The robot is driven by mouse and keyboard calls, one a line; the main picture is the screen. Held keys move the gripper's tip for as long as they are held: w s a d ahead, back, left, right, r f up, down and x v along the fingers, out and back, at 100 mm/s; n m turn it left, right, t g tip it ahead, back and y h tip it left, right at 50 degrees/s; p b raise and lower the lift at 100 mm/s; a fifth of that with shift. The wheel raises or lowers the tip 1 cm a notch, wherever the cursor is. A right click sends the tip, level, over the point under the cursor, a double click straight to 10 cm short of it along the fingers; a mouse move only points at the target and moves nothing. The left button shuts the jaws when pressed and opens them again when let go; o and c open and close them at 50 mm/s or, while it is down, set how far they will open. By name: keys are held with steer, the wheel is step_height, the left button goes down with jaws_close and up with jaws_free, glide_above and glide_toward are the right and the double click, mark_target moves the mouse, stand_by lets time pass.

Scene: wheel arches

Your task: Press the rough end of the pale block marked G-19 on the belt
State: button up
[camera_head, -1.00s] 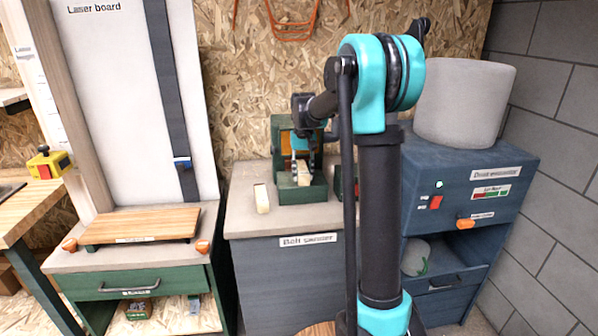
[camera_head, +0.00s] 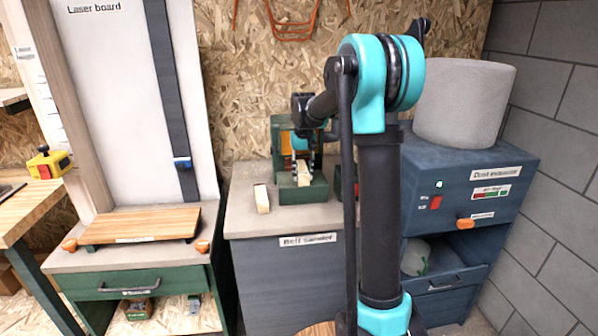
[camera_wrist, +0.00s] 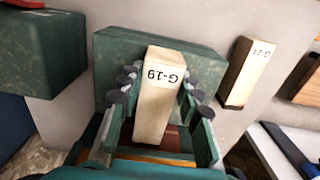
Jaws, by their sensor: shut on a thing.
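The pale block G-19 (camera_wrist: 160,95) is in the wrist view, its marked end towards the camera and its label upside down. My gripper (camera_wrist: 160,78) is shut on it, with a finger on each side. The far end of the block points at the dark red and orange strip of the belt (camera_wrist: 165,155); whether it touches is hidden. In the head view my gripper (camera_head: 302,168) holds the block (camera_head: 305,173) in front of the green belt sander (camera_head: 283,138).
A second pale block, seemingly G-21 (camera_wrist: 247,72), with a dark end, lies on the sander cabinet top; it also shows in the head view (camera_head: 261,198). The sander's green front part (camera_head: 303,194) is close below my gripper. The dust extractor cabinet (camera_head: 470,178) stands at right.

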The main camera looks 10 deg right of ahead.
steer(key=s+r, duration=0.2)
steer(key=s, duration=0.6)
stand_by(0.7)
steer(key=shift+s, duration=0.1)
stand_by(0.4)
